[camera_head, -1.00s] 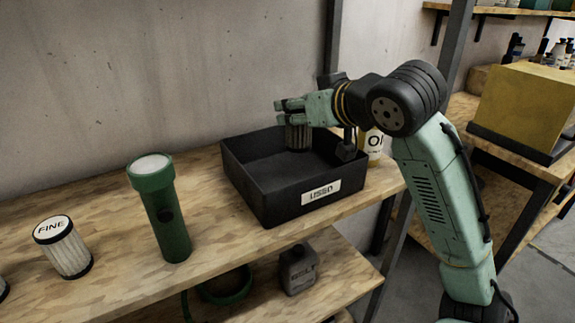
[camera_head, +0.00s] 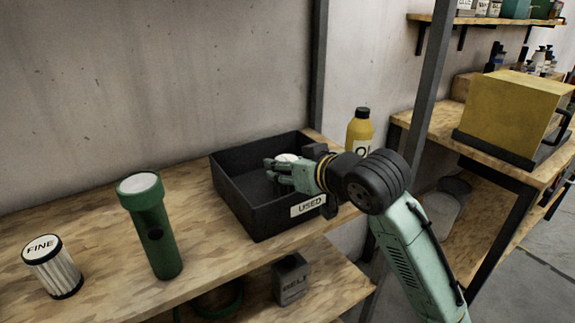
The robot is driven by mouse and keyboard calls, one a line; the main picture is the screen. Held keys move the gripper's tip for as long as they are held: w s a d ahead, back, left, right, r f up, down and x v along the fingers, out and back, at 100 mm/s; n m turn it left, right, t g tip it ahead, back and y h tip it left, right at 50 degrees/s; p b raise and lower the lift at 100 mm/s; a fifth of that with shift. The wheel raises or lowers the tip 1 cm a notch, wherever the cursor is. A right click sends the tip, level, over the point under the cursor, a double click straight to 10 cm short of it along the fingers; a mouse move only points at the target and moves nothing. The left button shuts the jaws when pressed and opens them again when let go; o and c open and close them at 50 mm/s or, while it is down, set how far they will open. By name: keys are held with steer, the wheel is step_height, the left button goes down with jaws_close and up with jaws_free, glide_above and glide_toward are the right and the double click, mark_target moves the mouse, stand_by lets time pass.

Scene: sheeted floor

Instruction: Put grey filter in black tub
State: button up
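The black tub (camera_head: 262,222), labelled USED, stands on the wooden bench. My gripper (camera_head: 274,171) reaches from the right over the tub, with its fingers inside the rim line. A round pale top (camera_head: 287,157), which looks like that of the grey filter, shows just behind the fingers within the tub's outline. The filter's body is mostly hidden by my gripper and the tub wall. I cannot tell whether the fingers still grip it or whether it rests on the tub floor.
A green flashlight (camera_head: 151,225) stands left of the tub. A white pleated filter marked FINE (camera_head: 58,272) stands farther left. A yellow bottle (camera_head: 359,127) is behind my arm. A dark post (camera_head: 425,100) rises at right. A grey container (camera_head: 290,279) sits on the lower shelf.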

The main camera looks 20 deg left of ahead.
steer(key=o, duration=1.2)
steer(key=shift+f, duration=0.15)
steer(key=shift+c, duration=0.2)
steer(key=shift+r+p, duration=0.3)
steer(key=shift+r, duration=0.05)
steer(key=b+v, duration=0.2)
steer(key=v, duration=1)
